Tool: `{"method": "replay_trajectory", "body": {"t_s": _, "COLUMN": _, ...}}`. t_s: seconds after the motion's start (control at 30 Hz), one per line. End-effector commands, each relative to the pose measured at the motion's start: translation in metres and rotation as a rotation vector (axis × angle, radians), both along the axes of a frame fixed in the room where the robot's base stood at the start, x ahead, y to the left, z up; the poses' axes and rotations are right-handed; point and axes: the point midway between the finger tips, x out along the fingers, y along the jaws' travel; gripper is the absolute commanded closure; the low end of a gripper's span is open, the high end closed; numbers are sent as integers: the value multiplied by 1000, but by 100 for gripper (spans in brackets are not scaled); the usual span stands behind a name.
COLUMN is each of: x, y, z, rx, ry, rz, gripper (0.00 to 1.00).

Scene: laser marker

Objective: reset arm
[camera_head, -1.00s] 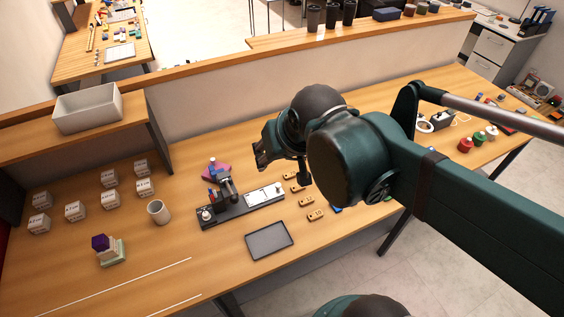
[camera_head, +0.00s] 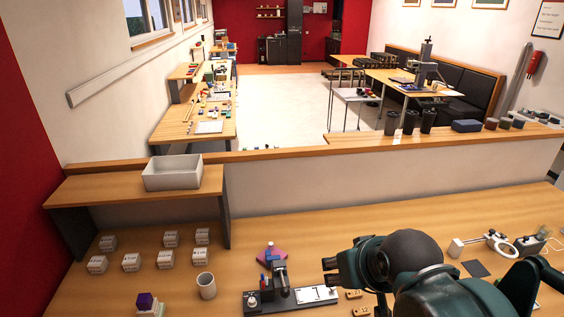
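My arm enters at the lower right, and my dark green gripper (camera_head: 333,271) points left above the table, just right of the laser marker (camera_head: 280,284). The fingers are small and seen from behind, so I cannot tell whether they are open or shut. The laser marker is a dark base with a short upright head and a white plate (camera_head: 317,294) on its right part. Small wooden blocks (camera_head: 354,294) lie under and beside my gripper, partly hidden by my arm.
Several white boxes (camera_head: 131,261) and a grey cup (camera_head: 206,286) stand at left. A purple cube (camera_head: 145,300) sits on a stack. A white bin (camera_head: 172,173) rests on the raised shelf (camera_head: 90,186). A low partition (camera_head: 290,190) runs behind the table. White devices (camera_head: 500,245) stand at right.

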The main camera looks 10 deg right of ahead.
Motion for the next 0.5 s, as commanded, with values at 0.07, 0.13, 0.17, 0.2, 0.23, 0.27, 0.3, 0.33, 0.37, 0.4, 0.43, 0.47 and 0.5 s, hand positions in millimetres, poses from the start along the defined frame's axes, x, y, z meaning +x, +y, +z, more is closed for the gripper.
{"method": "replay_trajectory", "body": {"t_s": 0.07, "x": 0, "y": 0, "z": -13, "rx": 0, "ry": 0, "rz": 0, "gripper": 60}}
{"method": "replay_trajectory", "body": {"t_s": 0.13, "x": 0, "y": 0, "z": -23, "rx": 0, "ry": 0, "rz": 0, "gripper": 60}}
{"method": "replay_trajectory", "body": {"t_s": 0.17, "x": 0, "y": 0, "z": -27, "rx": 0, "ry": 0, "rz": 0, "gripper": 60}}
{"method": "replay_trajectory", "body": {"t_s": 0.2, "x": 0, "y": 0, "z": -33, "rx": 0, "ry": 0, "rz": 0, "gripper": 60}}
{"method": "replay_trajectory", "body": {"t_s": 0.23, "x": 0, "y": 0, "z": -37, "rx": 0, "ry": 0, "rz": 0, "gripper": 60}}
{"method": "replay_trajectory", "body": {"t_s": 0.27, "x": 0, "y": 0, "z": -41, "rx": 0, "ry": 0, "rz": 0, "gripper": 60}}
{"method": "replay_trajectory", "body": {"t_s": 0.3, "x": 0, "y": 0, "z": -46, "rx": 0, "ry": 0, "rz": 0, "gripper": 60}}
{"method": "replay_trajectory", "body": {"t_s": 0.33, "x": 0, "y": 0, "z": -50, "rx": 0, "ry": 0, "rz": 0, "gripper": 60}}
{"method": "replay_trajectory", "body": {"t_s": 0.37, "x": 0, "y": 0, "z": -54, "rx": 0, "ry": 0, "rz": 0, "gripper": 60}}
{"method": "replay_trajectory", "body": {"t_s": 0.4, "x": 0, "y": 0, "z": -58, "rx": 0, "ry": 0, "rz": 0, "gripper": 60}}
{"method": "replay_trajectory", "body": {"t_s": 0.43, "x": 0, "y": 0, "z": -61, "rx": 0, "ry": 0, "rz": 0, "gripper": 60}}
{"method": "replay_trajectory", "body": {"t_s": 0.47, "x": 0, "y": 0, "z": -63, "rx": 0, "ry": 0, "rz": 0, "gripper": 60}}
{"method": "replay_trajectory", "body": {"t_s": 0.5, "x": 0, "y": 0, "z": -66, "rx": 0, "ry": 0, "rz": 0, "gripper": 60}}
